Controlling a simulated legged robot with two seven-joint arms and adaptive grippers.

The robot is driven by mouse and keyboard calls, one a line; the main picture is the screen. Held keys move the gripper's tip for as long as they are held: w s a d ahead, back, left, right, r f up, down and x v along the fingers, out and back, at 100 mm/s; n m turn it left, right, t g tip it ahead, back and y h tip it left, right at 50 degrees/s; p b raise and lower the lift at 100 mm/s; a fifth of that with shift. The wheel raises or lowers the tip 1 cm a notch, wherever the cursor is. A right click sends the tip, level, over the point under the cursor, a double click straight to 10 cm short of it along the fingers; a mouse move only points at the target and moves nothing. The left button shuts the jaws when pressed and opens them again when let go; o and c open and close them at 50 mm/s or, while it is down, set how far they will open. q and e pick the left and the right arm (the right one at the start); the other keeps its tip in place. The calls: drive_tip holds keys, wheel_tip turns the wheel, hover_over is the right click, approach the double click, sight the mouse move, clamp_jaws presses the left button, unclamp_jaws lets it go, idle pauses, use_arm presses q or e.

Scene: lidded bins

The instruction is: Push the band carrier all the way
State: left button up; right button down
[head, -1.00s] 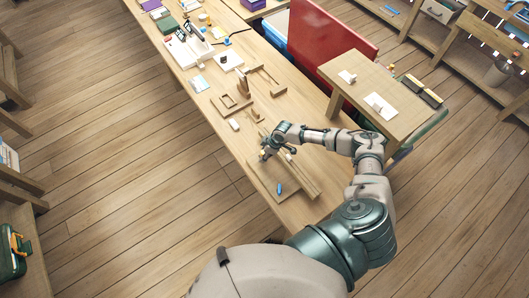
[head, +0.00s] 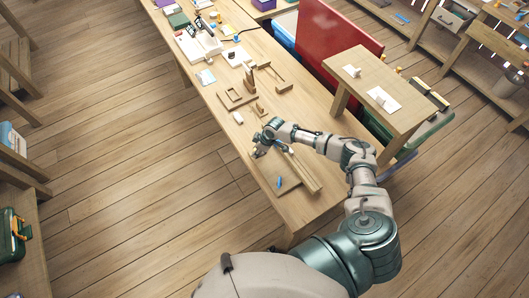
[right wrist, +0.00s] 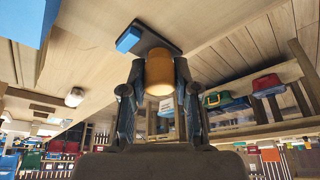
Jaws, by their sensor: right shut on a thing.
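My right gripper (head: 258,153) is low over the near part of the long table, at the left side of a wooden fixture with long rails (head: 303,172). In the right wrist view my right gripper (right wrist: 160,85) is shut on an orange-tan cylinder (right wrist: 159,72), one finger on each side. Just beyond the cylinder is a dark plate (right wrist: 158,38) with a blue block (right wrist: 129,39) at its end. A small blue piece (head: 280,182) shows on the fixture's board in the head view. I cannot tell which part is the band carrier. My left gripper is out of view.
A small white block (head: 238,117) and a wooden frame (head: 236,98) lie farther up the table (head: 225,128). A raised wooden stand (head: 375,85) and a red panel (head: 335,45) are at the right. Open floor lies left of the table.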

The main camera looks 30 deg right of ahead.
drive_tip(key=shift+a+r, duration=0.1)
drive_tip(key=shift+a, duration=0.45)
drive_tip(key=c, duration=1)
unclamp_jaws()
drive_tip(key=shift+d, duration=0.15)
drive_tip(key=shift+o, duration=0.7)
drive_tip(key=shift+d, duration=0.8)
drive_tip(key=shift+r, duration=0.2)
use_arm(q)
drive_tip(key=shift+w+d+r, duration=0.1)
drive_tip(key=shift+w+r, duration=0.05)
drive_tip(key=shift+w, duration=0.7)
use_arm(e)
drive_tip(key=v, duration=1.1)
drive_tip(key=shift+d, duration=0.4)
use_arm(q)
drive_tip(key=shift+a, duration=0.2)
use_arm(e)
drive_tip(key=shift+s+a+r, duration=0.1)
drive_tip(key=shift+a+r, duration=0.1)
drive_tip(key=shift+a, duration=0.15)
